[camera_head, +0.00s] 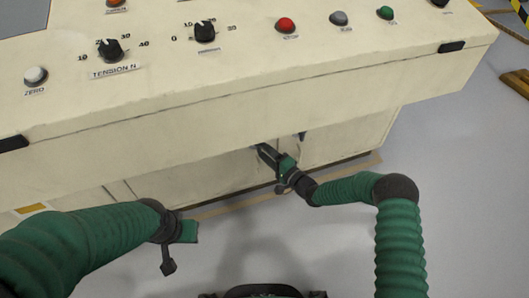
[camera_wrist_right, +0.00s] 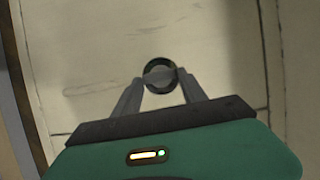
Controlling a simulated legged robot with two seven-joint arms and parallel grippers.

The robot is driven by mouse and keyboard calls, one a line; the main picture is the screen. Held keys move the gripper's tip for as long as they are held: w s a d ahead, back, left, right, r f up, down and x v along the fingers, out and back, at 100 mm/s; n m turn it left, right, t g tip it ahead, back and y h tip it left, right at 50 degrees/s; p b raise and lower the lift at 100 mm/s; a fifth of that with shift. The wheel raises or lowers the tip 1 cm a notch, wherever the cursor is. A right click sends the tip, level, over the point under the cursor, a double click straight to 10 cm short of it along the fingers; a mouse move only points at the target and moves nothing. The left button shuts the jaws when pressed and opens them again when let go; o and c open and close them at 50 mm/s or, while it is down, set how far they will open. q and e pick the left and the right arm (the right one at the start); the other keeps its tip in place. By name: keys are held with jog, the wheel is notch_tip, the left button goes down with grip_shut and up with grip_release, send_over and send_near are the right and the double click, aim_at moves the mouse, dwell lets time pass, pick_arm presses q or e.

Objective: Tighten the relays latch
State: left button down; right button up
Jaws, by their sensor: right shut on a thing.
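The relays latch (camera_wrist_right: 160,75) is a dark round knob with a lighter bar across its middle, set on the cream cabinet front in the right wrist view. My right gripper (camera_wrist_right: 160,86) has its two grey fingers shut on the latch, one on each side. In the head view my right gripper (camera_head: 270,155) reaches under the console overhang to the cabinet front, and the latch is hidden there. My left gripper (camera_head: 178,248) hangs low at the left, apart from the cabinet; its finger opening is not clear.
The cream console (camera_head: 230,90) overhangs the lower cabinet front. Its top carries a red button (camera_head: 285,25), a green button (camera_head: 385,12), a white button (camera_head: 36,75) and the tension dial (camera_head: 110,50). Grey floor (camera_head: 460,200) is free at the right. A wooden piece (camera_head: 517,83) lies at far right.

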jog(key=shift+d+f, duration=0.2)
jog(key=o, duration=1.3)
jog(key=shift+o, duration=0.3)
jog(key=shift+r, duration=0.1)
jog(key=p+v, duration=0.7)
jog(key=v, duration=1)
jog(key=shift+f, duration=0.2)
jog(key=shift+a, duration=0.1)
